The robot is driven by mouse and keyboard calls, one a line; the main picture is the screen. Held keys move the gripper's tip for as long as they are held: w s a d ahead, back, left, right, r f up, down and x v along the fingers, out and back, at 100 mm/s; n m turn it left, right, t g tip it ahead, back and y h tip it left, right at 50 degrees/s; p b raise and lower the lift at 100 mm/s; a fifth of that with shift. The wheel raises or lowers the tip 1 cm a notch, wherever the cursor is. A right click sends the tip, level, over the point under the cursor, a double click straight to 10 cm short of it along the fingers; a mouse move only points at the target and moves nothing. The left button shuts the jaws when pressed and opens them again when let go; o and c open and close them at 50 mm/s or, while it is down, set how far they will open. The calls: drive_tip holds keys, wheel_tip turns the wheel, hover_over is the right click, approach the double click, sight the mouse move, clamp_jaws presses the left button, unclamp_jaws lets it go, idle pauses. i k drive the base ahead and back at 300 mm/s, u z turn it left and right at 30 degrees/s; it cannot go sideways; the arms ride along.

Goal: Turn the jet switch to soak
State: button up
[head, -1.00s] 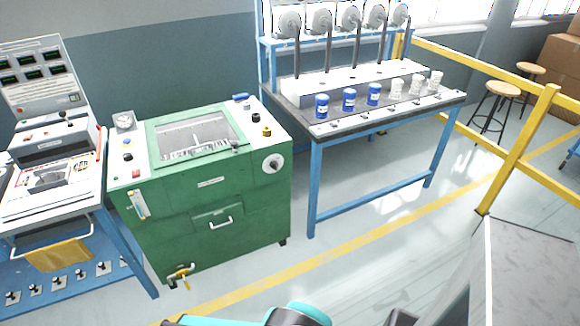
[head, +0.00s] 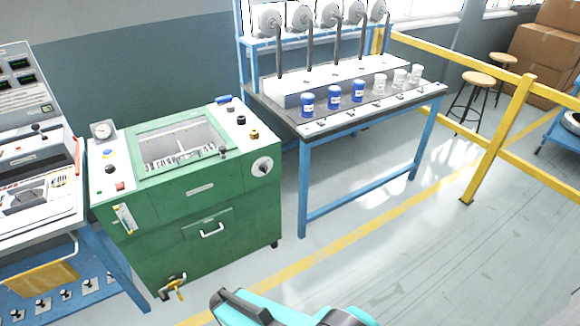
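A green machine (head: 170,250) with a white top panel stands at left centre in the head view. On its front right corner is a round white dial with a dark centre (head: 262,166). On the top panel at right are a black knob (head: 241,120) and a brass-coloured knob (head: 254,134). Labels are too small to read, so I cannot tell which control is the jet switch or where it points. Teal and dark parts of my arm show at the bottom edge, apart from the machine. My gripper's fingers are not visible.
A blue-framed bench (head: 360,119) with blue and white jars and several blower heads stands right of the machine. A control desk (head: 30,225) is at left. A yellow railing (head: 500,130) and stools are at right. The floor in front is clear.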

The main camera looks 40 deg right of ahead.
sight(263, 168)
drive_tip(key=z, duration=1)
drive_tip(key=k, duration=0.95)
drive_tip(key=i, duration=0.7)
drive_tip(key=z, duration=0.05)
